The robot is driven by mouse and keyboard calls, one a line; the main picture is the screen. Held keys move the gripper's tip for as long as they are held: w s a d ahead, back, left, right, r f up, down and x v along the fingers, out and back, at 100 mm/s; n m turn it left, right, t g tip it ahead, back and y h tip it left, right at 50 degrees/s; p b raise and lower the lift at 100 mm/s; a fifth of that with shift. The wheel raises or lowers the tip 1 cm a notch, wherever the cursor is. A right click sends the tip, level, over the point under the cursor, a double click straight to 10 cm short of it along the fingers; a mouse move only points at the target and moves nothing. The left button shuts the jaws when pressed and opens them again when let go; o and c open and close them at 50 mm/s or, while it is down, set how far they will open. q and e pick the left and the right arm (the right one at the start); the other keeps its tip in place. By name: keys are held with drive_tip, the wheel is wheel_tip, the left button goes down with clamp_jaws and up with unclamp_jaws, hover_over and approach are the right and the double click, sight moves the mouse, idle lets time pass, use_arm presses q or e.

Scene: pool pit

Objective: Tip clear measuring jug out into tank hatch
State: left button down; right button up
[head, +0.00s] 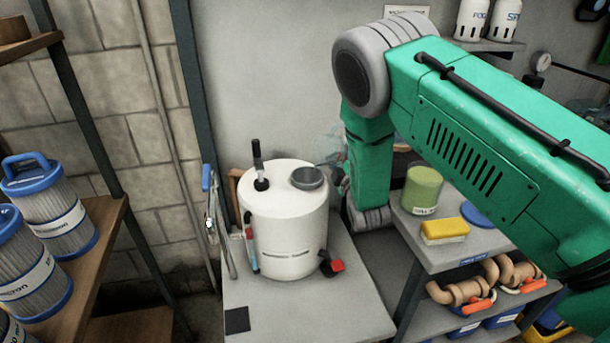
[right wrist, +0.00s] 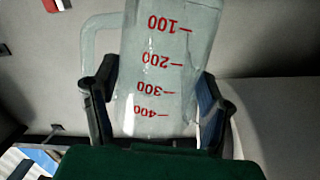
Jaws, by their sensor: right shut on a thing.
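The white tank (head: 285,235) stands on a grey stand, with a round, grey-rimmed hatch (head: 308,178) on the right of its top. My right gripper (right wrist: 157,75) is shut on the clear measuring jug (right wrist: 150,75), one finger on each side of its body. The jug has red marks from 100 to 400 and a clear handle at the left. In the head view my green arm hides most of the gripper, and only a faint clear part of the jug (head: 331,146) shows, just right of and behind the hatch. I cannot tell whether it holds liquid.
A black-handled fitting (head: 258,165) rises from the tank top, left of the hatch. A red-knobbed tap (head: 332,266) juts from its lower right. At the right, a bench (head: 440,258) holds a green tub (head: 422,188) and yellow sponge (head: 444,231). Blue-capped filters (head: 52,205) stand at left.

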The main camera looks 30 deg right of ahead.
drive_tip(key=shift+a+r, duration=0.1)
drive_tip(key=shift+a, duration=0.2)
drive_tip(key=shift+d+n, duration=0.2)
drive_tip(key=shift+n, duration=0.1)
drive_tip(key=shift+a+r, duration=0.15)
drive_tip(key=shift+a, duration=0.3)
use_arm(q)
drive_tip(key=shift+w+a, duration=0.4)
drive_tip(key=shift+a, duration=0.35)
use_arm(e)
drive_tip(key=shift+n, duration=0.3)
use_arm(q)
drive_tip(key=shift+r, duration=0.1)
use_arm(e)
drive_tip(key=shift+w+d, duration=0.1)
drive_tip(key=shift+d, duration=0.1)
